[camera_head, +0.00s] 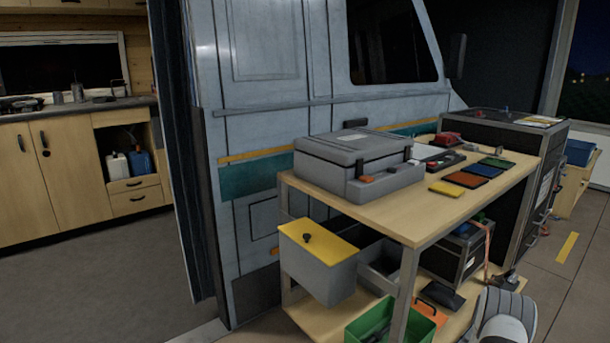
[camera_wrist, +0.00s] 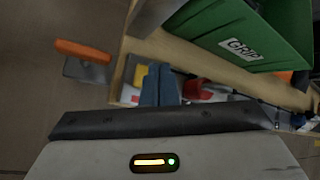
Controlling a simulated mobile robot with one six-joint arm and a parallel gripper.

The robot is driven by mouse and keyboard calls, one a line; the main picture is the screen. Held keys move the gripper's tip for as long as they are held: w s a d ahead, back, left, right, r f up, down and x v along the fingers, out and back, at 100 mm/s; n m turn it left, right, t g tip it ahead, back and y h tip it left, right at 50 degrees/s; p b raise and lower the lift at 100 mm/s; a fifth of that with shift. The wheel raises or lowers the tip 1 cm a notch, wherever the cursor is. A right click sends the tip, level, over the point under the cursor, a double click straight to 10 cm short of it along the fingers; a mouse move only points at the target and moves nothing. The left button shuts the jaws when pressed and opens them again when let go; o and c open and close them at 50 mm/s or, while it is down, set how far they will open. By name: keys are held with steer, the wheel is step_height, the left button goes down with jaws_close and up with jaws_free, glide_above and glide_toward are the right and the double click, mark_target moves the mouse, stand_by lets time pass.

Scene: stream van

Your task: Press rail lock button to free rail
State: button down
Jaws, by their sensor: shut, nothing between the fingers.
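My gripper shows in the wrist view as two blue fingers (camera_wrist: 160,70) side by side beyond a dark bar. It is shut and empty. The fingertips are over a pale wooden shelf, and I cannot tell whether they touch anything. In the head view my gripper is not visible. A long grey rail (camera_head: 300,108) runs along the van's side, with a small dark block (camera_head: 355,123) near it. I cannot tell whether this is the task's rail. No button that I can clearly identify as the rail lock button shows in either view.
A wooden cart (camera_head: 410,235) holds a grey case (camera_head: 340,160), colored cards and a red item (camera_head: 447,138). A yellow-lidded bin (camera_head: 318,265) and green crate (camera_head: 362,333) sit lower. The wrist view shows a green GRIP bin (camera_wrist: 235,20) and orange-handled tool (camera_wrist: 83,52). Floor at left is clear.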

steer(key=shift+f, duration=0.4)
steer(key=shift+f+b, duration=0.4)
steer(key=shift+f, duration=0.15)
stand_by(0.5)
steer(key=shift+r, duration=0.15)
steer(key=shift+r+p, duration=0.85)
step_height(320, 180, up, 6)
steer(key=p, duration=0.4)
steer(key=shift+p, duration=0.4)
